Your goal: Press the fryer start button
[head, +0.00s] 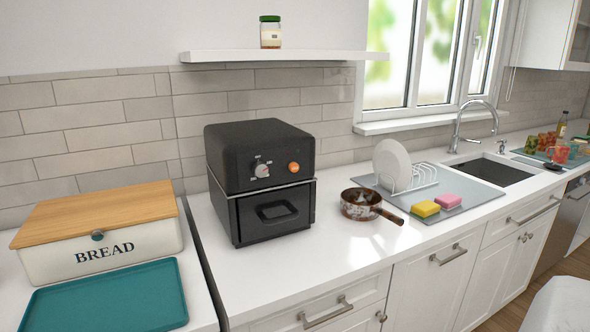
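The black air fryer (260,140) stands on the white counter in the middle of the head view, its front turned partly toward the right. A round orange button (294,167) is on the right of its upper front panel. A silver and dark dial (262,170) with small white marks around it is to the left of the button. The drawer with its handle (277,212) below the panel looks closed. Nothing covers the button.
A copper-coloured pan (358,204) stands right of the fryer, its handle pointing to the front right. Beyond are a yellow sponge (425,209), a pink sponge and a dish rack (418,177). A bread box (95,254) and teal tray (105,297) are left. Counter before the fryer is clear.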

